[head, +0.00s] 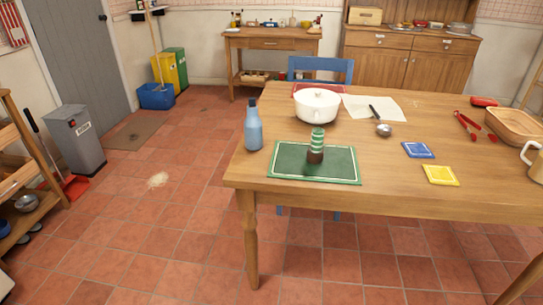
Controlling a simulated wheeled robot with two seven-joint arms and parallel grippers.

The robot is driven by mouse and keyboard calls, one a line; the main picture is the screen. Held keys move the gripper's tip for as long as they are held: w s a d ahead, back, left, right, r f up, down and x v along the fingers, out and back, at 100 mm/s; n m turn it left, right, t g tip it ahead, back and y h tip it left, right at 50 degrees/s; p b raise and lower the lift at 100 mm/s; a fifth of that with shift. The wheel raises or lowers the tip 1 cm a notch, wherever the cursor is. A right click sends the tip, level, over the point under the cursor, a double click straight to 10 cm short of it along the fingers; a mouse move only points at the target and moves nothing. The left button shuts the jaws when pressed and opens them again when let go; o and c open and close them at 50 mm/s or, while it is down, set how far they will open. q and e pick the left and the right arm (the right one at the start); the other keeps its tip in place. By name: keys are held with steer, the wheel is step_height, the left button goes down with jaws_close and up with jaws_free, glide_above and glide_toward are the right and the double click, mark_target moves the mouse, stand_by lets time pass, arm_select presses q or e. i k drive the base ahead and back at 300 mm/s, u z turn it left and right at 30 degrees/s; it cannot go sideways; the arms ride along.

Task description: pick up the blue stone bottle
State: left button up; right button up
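The blue bottle (253,128) stands upright on the left end of the wooden table (400,192), near its left edge. It has a darker blue cap. It stands just left of a green mat (286,172) with a pale border line, and left of a white lidded pot (317,106). A green and brown striped item (316,146) stands on the mat. Neither of my grippers is in the head view.
A blue card (417,150), a yellow card (440,175), a ladle (383,130) and red tongs (466,126) lie on the table. A blue chair (322,66) stands behind it. The tiled floor left of the table is mostly clear; a grey bin (76,140) stands farther left.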

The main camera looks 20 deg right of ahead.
mark_target(253, 126)
steer(key=u, duration=1.05)
steer(key=i, duration=1.65)
steer(key=z, duration=1.3)
steer(key=i, duration=0.85)
steer(key=z, duration=0.95)
